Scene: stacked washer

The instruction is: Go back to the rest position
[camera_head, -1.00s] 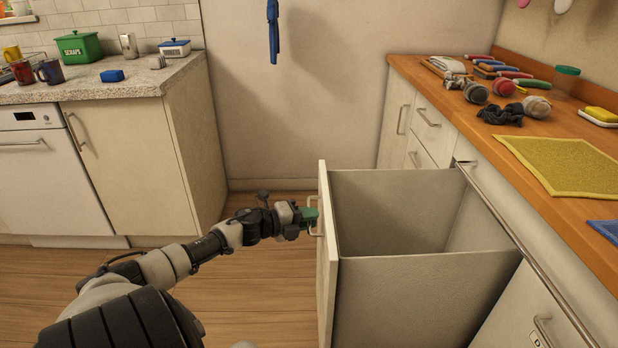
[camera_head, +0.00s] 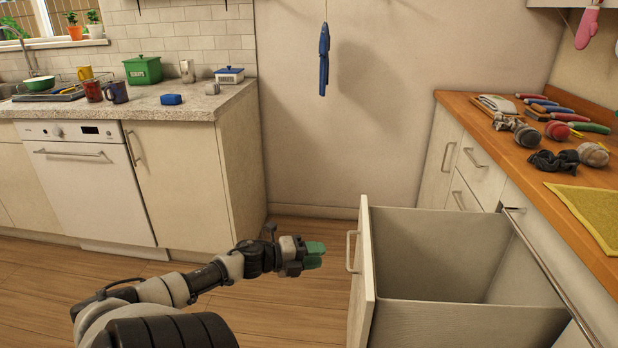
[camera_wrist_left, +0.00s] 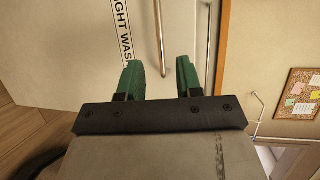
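My left gripper (camera_head: 315,255) has green fingertips and is a short way left of the pulled-out drawer's handle (camera_head: 352,251), apart from it. In the left wrist view the gripper (camera_wrist_left: 160,80) has its two green fingers spread with nothing between them. The drawer (camera_head: 366,285) stands open under the wooden counter, and its inside looks empty. In the left wrist view a pale front with a partly cut-off label (camera_wrist_left: 120,25) and a metal handle (camera_wrist_left: 160,35) lies beyond the fingers. My right gripper is in neither view.
At left, the stone counter (camera_head: 205,108) stands over a dishwasher (camera_head: 90,180). Wooden floor (camera_head: 280,310) is free between the left cabinets and the drawer.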

